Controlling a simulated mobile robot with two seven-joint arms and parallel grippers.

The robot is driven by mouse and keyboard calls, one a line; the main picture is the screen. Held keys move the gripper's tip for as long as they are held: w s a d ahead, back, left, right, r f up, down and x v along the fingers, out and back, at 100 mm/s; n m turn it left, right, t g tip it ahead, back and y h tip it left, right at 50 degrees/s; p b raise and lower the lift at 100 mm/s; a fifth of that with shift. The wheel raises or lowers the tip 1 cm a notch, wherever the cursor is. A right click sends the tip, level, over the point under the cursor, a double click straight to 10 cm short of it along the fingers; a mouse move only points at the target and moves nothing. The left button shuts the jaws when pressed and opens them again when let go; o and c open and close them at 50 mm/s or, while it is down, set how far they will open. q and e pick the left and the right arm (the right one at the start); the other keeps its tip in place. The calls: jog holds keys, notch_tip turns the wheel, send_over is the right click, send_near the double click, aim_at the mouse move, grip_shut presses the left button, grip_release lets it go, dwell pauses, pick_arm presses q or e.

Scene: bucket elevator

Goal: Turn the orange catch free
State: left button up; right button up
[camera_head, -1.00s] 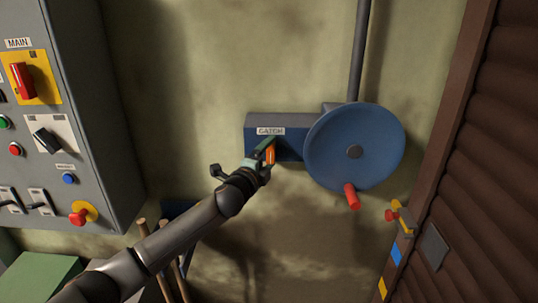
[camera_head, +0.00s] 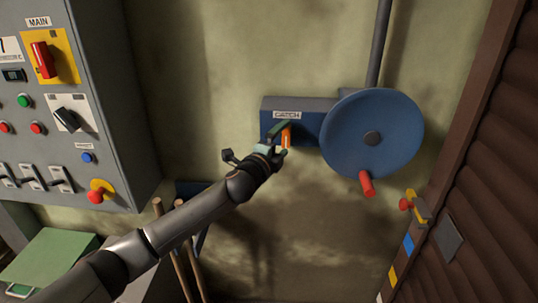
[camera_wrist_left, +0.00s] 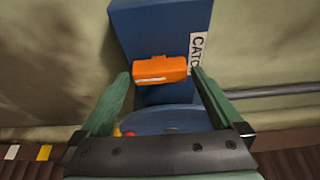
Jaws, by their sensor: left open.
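The orange catch (camera_head: 286,137) is on the front of a blue box (camera_head: 303,124) with a CATCH label, and looks upright in the head view. My left gripper (camera_head: 280,136) is at the catch, partly covering it. In the left wrist view, the orange catch (camera_wrist_left: 160,69) lies across the gap between the two green fingertips of my left gripper (camera_wrist_left: 160,76). The fingers are apart, and I see a narrow gap beside the catch on the left; I cannot tell whether the right finger touches it. My right gripper is not in view.
A blue wheel (camera_head: 350,115) with a red handle (camera_head: 366,183) is just right of the catch box. A grey control panel (camera_head: 125,140) stands at the left, and a brown ribbed shutter (camera_head: 490,200) at the right. The wall below the box is bare.

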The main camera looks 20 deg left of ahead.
pick_arm(q)
jog(key=s+a+b, duration=0.1)
jog(key=s, duration=1)
jog(key=shift+a, duration=0.15)
